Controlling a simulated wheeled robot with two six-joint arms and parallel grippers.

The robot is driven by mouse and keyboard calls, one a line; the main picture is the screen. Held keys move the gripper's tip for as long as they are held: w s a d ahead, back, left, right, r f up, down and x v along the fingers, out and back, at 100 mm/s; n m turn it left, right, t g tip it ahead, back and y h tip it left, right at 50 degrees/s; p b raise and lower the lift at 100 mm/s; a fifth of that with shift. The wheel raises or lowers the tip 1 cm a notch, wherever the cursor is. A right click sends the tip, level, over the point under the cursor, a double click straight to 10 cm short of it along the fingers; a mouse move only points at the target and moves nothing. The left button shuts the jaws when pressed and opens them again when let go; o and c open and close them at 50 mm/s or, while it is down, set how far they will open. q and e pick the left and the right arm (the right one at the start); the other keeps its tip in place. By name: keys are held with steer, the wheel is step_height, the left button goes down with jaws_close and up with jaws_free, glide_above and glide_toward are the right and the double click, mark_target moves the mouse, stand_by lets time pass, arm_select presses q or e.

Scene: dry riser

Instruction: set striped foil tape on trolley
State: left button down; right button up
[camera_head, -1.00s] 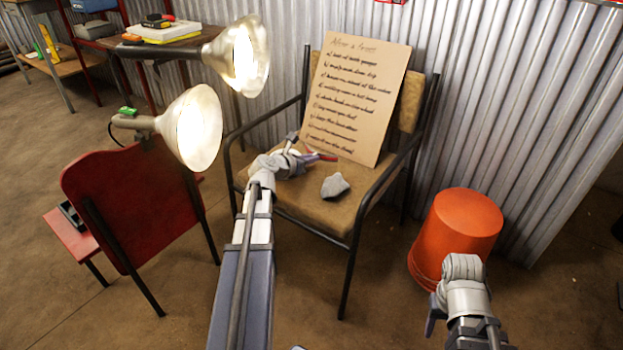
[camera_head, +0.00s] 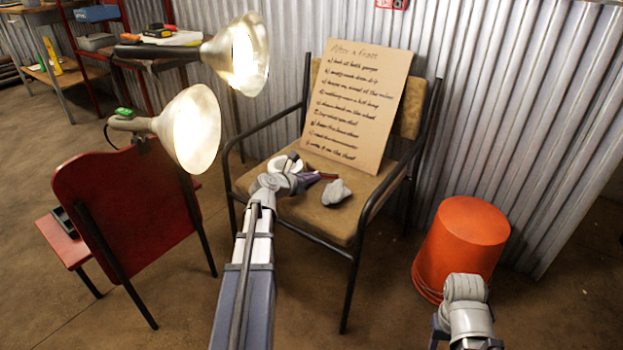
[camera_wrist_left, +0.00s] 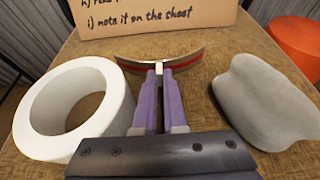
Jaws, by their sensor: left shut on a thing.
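The striped foil tape, a silvery curved band with a red stripe, shows in the left wrist view (camera_wrist_left: 192,64) just over the chair seat. My left gripper (camera_wrist_left: 160,70) is shut on its near edge, with both purple fingers together. In the head view my left gripper (camera_head: 311,178) is low over the tan chair seat, and the tape is a small reddish bit at its tips. I cannot tell whether the tape touches the seat. My right gripper (camera_head: 438,328) is at the lower right, mostly hidden behind its wrist. I cannot make out the trolley for sure.
A white ring (camera_wrist_left: 120,108) and a grey stone (camera_wrist_left: 265,100) flank the fingers on the chair (camera_head: 352,228). A cardboard sign (camera_head: 357,105) leans on the backrest. An orange bucket (camera_head: 462,245) stands right, a red chair (camera_head: 125,205) and lit lamps (camera_head: 192,130) left.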

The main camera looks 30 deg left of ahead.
arm_select(q)
steer(key=c, duration=1.3)
jaws_free()
steer(key=shift+f, duration=0.1)
steer(key=shift+o, duration=0.2)
arm_select(e)
steer(key=shift+f, duration=0.1)
arm_select(q)
steer(key=shift+r+p, duration=0.35)
steer(key=p+v, duration=0.4)
steer(key=v, duration=0.6)
steer(key=shift+s, duration=0.3)
arm_select(e)
step_height(320, 180, up, 5)
steer(key=shift+f, duration=0.2)
arm_select(q)
steer(key=shift+s+r, duration=0.2)
steer(key=shift+s, duration=0.45)
arm_select(e)
steer(key=shift+r, duration=0.15)
steer(key=shift+c, duration=0.2)
